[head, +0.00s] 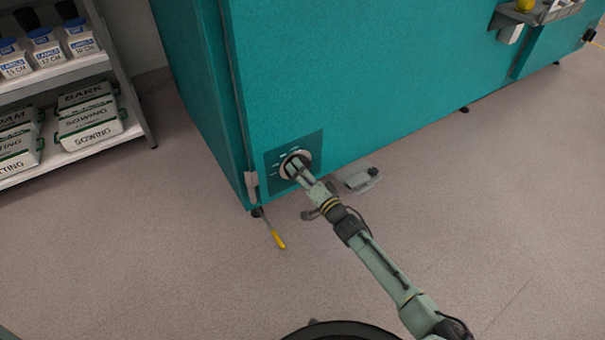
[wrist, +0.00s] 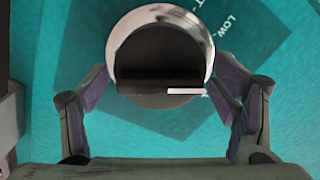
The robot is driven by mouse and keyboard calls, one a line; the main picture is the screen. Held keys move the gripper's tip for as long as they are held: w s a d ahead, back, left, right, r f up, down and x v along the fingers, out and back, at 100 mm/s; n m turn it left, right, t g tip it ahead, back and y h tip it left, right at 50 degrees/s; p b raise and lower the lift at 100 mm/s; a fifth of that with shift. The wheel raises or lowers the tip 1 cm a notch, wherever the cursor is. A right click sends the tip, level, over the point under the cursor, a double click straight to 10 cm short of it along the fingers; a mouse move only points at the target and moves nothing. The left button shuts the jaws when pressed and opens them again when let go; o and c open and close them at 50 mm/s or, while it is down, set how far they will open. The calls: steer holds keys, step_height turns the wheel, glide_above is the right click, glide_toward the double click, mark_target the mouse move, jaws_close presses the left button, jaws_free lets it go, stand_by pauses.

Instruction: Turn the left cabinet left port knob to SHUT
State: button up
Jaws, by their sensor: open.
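The port knob (wrist: 196,26) is a round dial with a shiny metal rim and a dark grip bar, set on a darker teal plate (head: 273,161) low on the teal cabinet (head: 350,75). A white mark shows on its bar, pointing right in the wrist view. My gripper (wrist: 165,100) is open, its two fingers on either side of the knob's lower part; I cannot tell whether they touch it. In the head view my gripper (head: 299,170) is at the knob and partly covers it. Only "LOW" and a letter T are legible on the plate; the SHUT mark cannot be made out.
A yellow-tipped lever (head: 278,240) sticks out near the cabinet's lower left corner. A grey pedal-like piece (head: 361,179) is at the floor right of the knob. A shelf (head: 75,153) with jars and labelled bags stands at left.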

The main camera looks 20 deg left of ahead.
steer(key=shift+c, duration=0.2)
steer(key=c, duration=0.9)
steer(key=shift+n, duration=0.4)
steer(key=n, duration=1.1)
steer(key=shift+b, duration=0.3)
steer(key=o, duration=0.9)
steer(key=shift+o, duration=0.2)
